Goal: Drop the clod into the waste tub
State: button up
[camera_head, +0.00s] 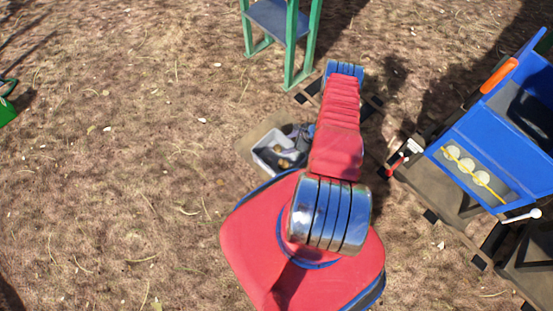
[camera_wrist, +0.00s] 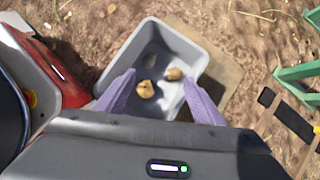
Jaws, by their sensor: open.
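The grey tub (camera_wrist: 190,43) lies under my gripper (camera_wrist: 159,77) in the wrist view. The head view also shows the tub (camera_head: 262,157), partly covered by my gripper and arm. My gripper's two purple fingers are spread apart over the tub, with nothing held between them. A tan lump (camera_wrist: 145,90) and a smaller brownish lump (camera_wrist: 174,74) lie on the tub floor between the fingers in the picture. A darker patch or lump (camera_wrist: 152,58) shows behind them. I cannot tell which of these is the clod. The tub's near side is hidden by my gripper.
The tub stands on a flat brown board (camera_wrist: 222,80). A green-legged stand (camera_head: 292,45) is behind it. A blue machine (camera_head: 500,125) with pale round things stands at the right. Dark track-like pieces lie on the ground between. Bare ground lies open at the left.

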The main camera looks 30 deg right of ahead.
jog(key=v, duration=0.9)
jog(key=shift+s+r, duration=0.15)
jog(key=shift+r, duration=0.1)
jog(key=shift+d, duration=0.1)
dwell(0.5)
